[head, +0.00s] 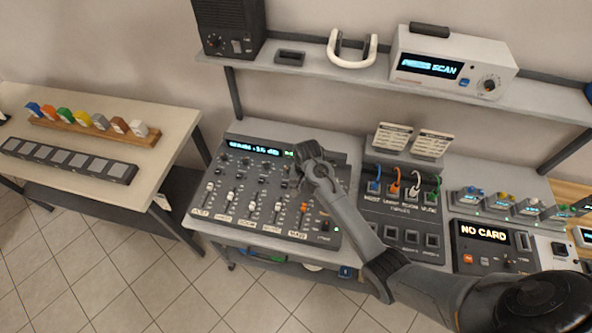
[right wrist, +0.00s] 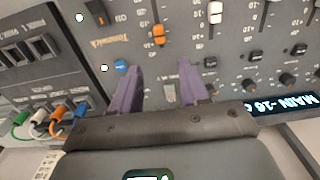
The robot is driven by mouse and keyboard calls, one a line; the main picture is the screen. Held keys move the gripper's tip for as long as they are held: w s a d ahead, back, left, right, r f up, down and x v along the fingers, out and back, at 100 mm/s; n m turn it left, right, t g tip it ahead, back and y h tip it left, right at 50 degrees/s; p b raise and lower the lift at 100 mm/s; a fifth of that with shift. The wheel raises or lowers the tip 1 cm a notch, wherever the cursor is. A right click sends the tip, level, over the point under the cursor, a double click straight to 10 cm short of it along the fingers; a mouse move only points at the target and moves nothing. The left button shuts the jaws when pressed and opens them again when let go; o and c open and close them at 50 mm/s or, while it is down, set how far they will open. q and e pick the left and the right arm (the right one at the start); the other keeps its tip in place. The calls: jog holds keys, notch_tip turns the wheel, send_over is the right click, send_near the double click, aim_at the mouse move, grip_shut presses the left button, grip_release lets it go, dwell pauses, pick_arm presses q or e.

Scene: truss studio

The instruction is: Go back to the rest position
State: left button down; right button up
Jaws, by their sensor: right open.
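My right gripper (head: 299,180) is over the upper right part of the grey mixer console (head: 222,229), its arm coming in from the lower right. In the right wrist view its two purple fingers (right wrist: 160,76) stand apart over the console's panel with nothing between them. I cannot tell whether the fingertips touch the panel. The console has several white faders, an orange fader (head: 303,208) and a lit display (head: 254,147). The orange fader also shows in the right wrist view (right wrist: 158,34). My left gripper is not in view.
Right of the console stand a patch panel (head: 400,211) with coloured cables and a unit reading NO CARD (head: 484,232). A shelf (head: 315,70) behind bears a speaker (head: 231,27) and a scanner (head: 452,62). A side table (head: 170,118) with coloured blocks is at left.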

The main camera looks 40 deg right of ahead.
jog(key=shift+g, duration=0.9)
jog(key=s+f+p, duration=0.1)
jog(key=s, duration=0.1)
jog(key=s+f, duration=0.2)
jog(key=s, duration=0.1)
jog(key=s+f+p, duration=0.1)
jog(key=s, duration=0.2)
jog(key=shift+f+p, duration=0.25)
jog(key=shift+p, duration=0.05)
jog(key=shift+g, duration=0.3)
jog(key=s, duration=0.1)
jog(key=s+p, duration=0.1)
jog(key=s, duration=0.3)
jog(key=shift+s+a+f+p, duration=0.1)
jog(key=shift+a+f+p, duration=0.05)
jog(key=shift+f+p, duration=0.2)
jog(key=s+a+r+n+t+p, duration=0.1)
jog(key=s+a+r+n+p, duration=0.25)
jog(key=s+r, duration=0.35)
jog(key=s+a+r+n+t+p, duration=0.1)
jog(key=s+a+r+n+p, duration=0.3)
jog(key=s, duration=0.4)
jog(key=w+a+r+n+t, duration=0.1)
jog(key=a+r+n+t, duration=0.1)
jog(key=r, duration=0.5)
jog(key=w+a+r+n+t, duration=0.2)
jog(key=r, duration=0.5)
jog(key=shift+n+b, duration=0.35)
jog(key=shift+b, duration=0.05)
